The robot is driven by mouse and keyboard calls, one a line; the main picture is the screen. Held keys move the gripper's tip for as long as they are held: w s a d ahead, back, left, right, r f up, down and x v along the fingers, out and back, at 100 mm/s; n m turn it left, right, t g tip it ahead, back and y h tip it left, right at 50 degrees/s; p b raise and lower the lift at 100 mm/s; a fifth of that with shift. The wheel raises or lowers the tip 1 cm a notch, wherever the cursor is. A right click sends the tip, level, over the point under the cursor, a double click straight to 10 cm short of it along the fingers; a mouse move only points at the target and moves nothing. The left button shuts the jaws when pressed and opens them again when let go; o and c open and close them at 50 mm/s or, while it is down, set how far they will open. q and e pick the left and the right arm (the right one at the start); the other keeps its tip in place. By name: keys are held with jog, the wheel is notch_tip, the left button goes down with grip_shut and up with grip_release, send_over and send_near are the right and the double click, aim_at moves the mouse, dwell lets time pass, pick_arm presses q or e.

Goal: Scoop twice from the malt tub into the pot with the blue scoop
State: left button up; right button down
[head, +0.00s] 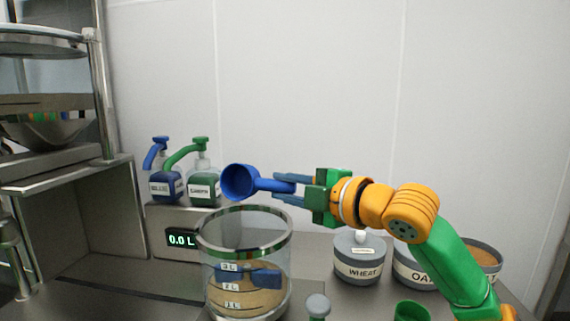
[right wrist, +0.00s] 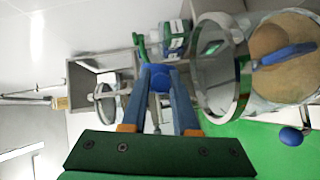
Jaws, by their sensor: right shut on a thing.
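My right gripper (head: 283,187) is shut on the handle of the blue scoop (head: 238,182). The scoop is above the clear pot (head: 205,260), with its bowl on the left, tipped sideways and its mouth facing the camera. I see no grain in the bowl. The pot has a steel rim, litre marks and tan contents (head: 250,301), with a blue paddle (head: 262,276) inside. In the right wrist view the scoop (right wrist: 160,78) shows between the fingers, beside the pot's rim (right wrist: 235,95). No malt label is readable. My left gripper is out of view.
A lidded wheat tub (head: 358,268) and an oat-labelled tub (head: 405,276) stand at right, partly behind my arm. Brown contents (head: 485,257) show there. Blue (head: 166,185) and green (head: 204,188) pump bottles stand behind the pot. A display (head: 182,240) reads 0.0 L. A green cup (head: 411,311) is in front.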

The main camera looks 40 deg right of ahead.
jog(key=r+m+g+y+p, duration=0.1)
jog(key=r+m+g+p, duration=0.1)
jog(key=p, duration=0.3)
jog(key=r+m+g+y+p, duration=0.1)
jog(key=m+g+y+p, duration=0.1)
jog(key=m+p, duration=0.2)
jog(key=r+m+g+y+p, duration=0.1)
jog(key=r+m+y+p, duration=0.1)
jog(key=p, duration=0.5)
jog(key=shift+w+d+r+m+g, duration=0.15)
jog(key=shift+d+r+m+g, duration=0.25)
jog(key=shift+m, duration=0.3)
jog(key=shift+f+m+p, duration=0.2)
jog(key=shift+m+p, duration=0.1)
jog(key=shift+p, duration=0.35)
jog(key=shift+f, duration=0.15)
jog(key=shift+f, duration=0.1)
